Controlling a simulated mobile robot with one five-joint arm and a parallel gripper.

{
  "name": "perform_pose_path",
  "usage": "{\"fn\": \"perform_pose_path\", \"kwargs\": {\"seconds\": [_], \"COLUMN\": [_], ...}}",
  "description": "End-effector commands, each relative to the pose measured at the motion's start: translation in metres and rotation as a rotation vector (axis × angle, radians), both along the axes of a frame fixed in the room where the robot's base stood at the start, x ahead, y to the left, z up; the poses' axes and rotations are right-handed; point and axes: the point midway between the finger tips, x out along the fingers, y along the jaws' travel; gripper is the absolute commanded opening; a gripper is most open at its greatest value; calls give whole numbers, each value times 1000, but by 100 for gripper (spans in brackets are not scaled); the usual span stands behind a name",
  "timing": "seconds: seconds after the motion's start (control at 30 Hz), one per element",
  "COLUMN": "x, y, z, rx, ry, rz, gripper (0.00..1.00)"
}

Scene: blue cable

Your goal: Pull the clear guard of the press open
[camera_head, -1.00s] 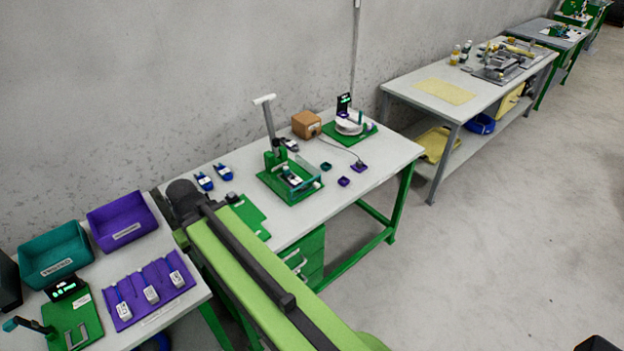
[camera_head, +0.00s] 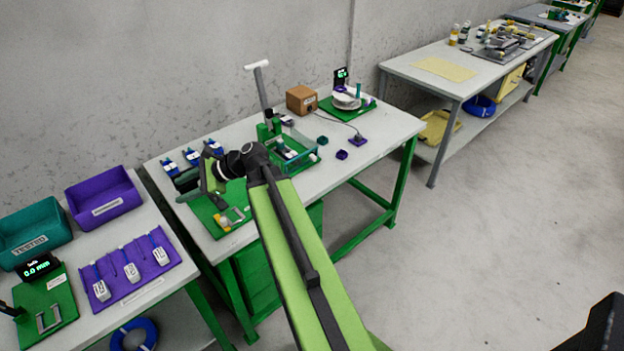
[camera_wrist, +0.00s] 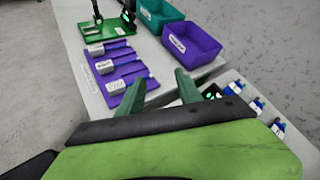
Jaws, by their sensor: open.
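The press (camera_head: 265,105) stands on a green base in the middle of the near table in the head view, with a tall post and white T-handle. Its clear, teal-edged guard (camera_head: 302,160) sits low at the front of the base. My forearm and wrist partly cover the press's left side, and I cannot tell how far open the guard is. My gripper (camera_head: 182,187) is left of the press, over the table's left end, pointing left and away from it. It is open and empty. In the wrist view its two dark green fingers (camera_wrist: 158,90) are spread apart; the press is not seen there.
Blue-and-white parts (camera_head: 191,157) lie behind my gripper, and a green plate (camera_head: 220,212) lies below it. A brown box (camera_head: 301,100) and a green scale station (camera_head: 348,106) stand beyond the press. Small purple and teal cups sit to its right. A left table holds bins and a purple tray (camera_head: 130,272).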

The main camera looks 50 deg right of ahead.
Motion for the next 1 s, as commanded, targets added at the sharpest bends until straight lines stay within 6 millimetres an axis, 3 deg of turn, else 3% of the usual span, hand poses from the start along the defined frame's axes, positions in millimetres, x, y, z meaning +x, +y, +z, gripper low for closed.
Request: {"fn": "perform_pose_path", "kwargs": {"seconds": [0.03, 0.17, 0.2, 0.3, 0.43, 0.53, 0.67, 0.87, 1.0], "x": [2, -20, -35, -85, -155, -194, -218, -214, -190], "y": [-53, -191, -234, -332, -420, -457, -477, -479, -481], "z": [-37, -64, -74, -102, -133, -149, -154, -151, -151], "rx": [115, 387, 449, 553, 604, 606, 601, 599, 599], "ry": [-6, -62, -90, -163, -241, -274, -290, -290, -289], "rz": [-131, -427, -505, -676, -835, -912, -955, -957, -955], "gripper": [42, 42, 42, 42, 42, 42, 42, 42, 42]}}
